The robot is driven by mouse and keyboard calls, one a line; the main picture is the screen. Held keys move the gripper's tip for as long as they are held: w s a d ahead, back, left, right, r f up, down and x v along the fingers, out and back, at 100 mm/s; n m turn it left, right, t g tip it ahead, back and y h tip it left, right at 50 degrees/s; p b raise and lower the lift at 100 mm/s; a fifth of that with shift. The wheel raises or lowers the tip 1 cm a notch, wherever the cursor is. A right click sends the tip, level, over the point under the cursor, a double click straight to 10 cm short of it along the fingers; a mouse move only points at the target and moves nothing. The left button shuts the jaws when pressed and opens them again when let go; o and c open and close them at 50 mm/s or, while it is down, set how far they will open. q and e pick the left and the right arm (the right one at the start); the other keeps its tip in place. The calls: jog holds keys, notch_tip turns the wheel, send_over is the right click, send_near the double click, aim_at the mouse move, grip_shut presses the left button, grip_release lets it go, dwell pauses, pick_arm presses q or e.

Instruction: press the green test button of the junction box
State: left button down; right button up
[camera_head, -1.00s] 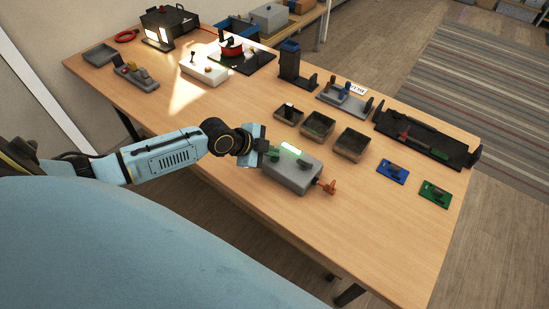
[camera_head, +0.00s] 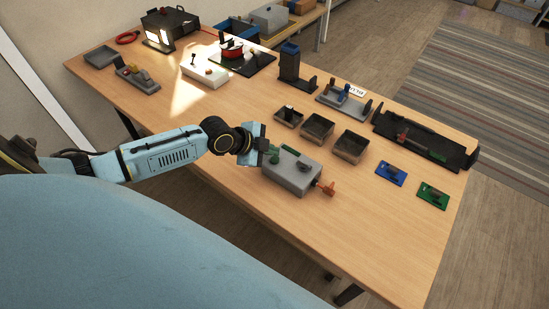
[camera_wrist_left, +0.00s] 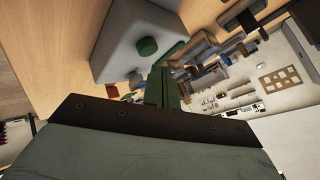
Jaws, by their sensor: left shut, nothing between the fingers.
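The grey junction box (camera_head: 288,178) stands on the near side of the table, with an orange handle (camera_head: 327,189) on its right end. A dark round knob (camera_head: 304,166) sits on its top. In the left wrist view the box (camera_wrist_left: 118,48) carries a round green button (camera_wrist_left: 148,46). My left gripper (camera_head: 273,154) is shut and empty at the box's upper left end. Its green fingers (camera_wrist_left: 158,88) point toward the box in the wrist view. Whether they touch it cannot be told. My right gripper is not in view.
Three small open trays (camera_head: 318,127) stand behind the box. A blue plate (camera_head: 391,173) and a green plate (camera_head: 432,195) lie to the right. A white box (camera_head: 205,70) and a red reel (camera_head: 232,49) stand farther back. The table's right front is clear.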

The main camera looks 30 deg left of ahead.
pick_arm(q)
notch_tip(320, 180, up, 6)
jog(key=p, duration=0.5)
dwell(0.5)
